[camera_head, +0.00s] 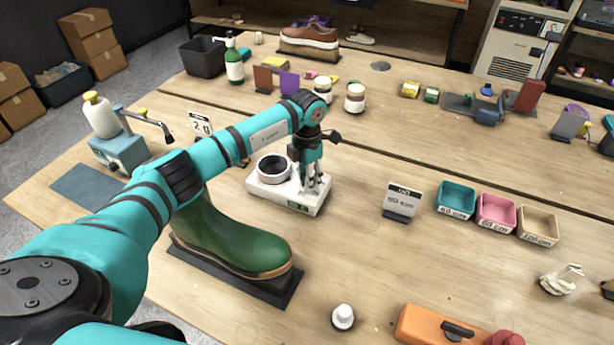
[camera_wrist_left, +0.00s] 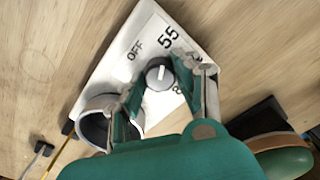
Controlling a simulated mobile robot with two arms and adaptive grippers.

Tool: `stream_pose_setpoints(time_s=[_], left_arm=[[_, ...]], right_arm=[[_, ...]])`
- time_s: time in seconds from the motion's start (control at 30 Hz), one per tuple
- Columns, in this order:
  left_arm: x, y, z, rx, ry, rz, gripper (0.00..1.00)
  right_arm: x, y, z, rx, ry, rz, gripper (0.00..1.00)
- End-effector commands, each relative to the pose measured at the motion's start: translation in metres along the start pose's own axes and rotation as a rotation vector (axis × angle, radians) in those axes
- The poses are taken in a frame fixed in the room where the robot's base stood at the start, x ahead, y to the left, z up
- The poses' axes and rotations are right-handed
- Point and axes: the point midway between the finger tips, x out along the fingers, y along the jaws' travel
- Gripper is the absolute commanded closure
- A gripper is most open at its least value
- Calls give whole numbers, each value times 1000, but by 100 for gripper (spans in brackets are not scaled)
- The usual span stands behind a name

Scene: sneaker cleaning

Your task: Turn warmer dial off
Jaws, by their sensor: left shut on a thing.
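The warmer (camera_head: 262,191) is a white box in the middle of the table, with a round dark-lined cup (camera_head: 274,168) on its left part. In the left wrist view its white top (camera_wrist_left: 118,68) shows the marks OFF, 55 and a partly hidden one starting with 8. The grey dial (camera_wrist_left: 159,74) has a pale pointer line that points roughly up toward the 55 side, not at OFF. My left gripper (camera_head: 312,188) is over the warmer from above, its fingers on both sides of the dial, shut on it. The head view hides the dial behind the fingers. My right gripper is not in view.
A green boot (camera_head: 230,238) on a dark stand is left of the warmer, under my left arm. A grey sign (camera_head: 402,202) and small colored trays (camera_head: 496,212) stand to the right. A white bottle (camera_head: 343,317) and an orange case (camera_head: 428,324) are in front. Table between is clear.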

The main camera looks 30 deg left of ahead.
Motion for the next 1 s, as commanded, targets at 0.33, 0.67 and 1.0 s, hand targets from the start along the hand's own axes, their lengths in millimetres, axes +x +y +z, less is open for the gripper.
stream_pose_setpoints(time_s=[0.33, 0.67, 1.0], left_arm=[[0, 1, 0, -164, -2, 2, 100], [-1, 0, 1, -467, -3, 2, 100], [-2, 0, 1, -773, -3, 1, 100]], right_arm=[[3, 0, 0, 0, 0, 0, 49], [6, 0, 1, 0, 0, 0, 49], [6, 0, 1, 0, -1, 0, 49]])
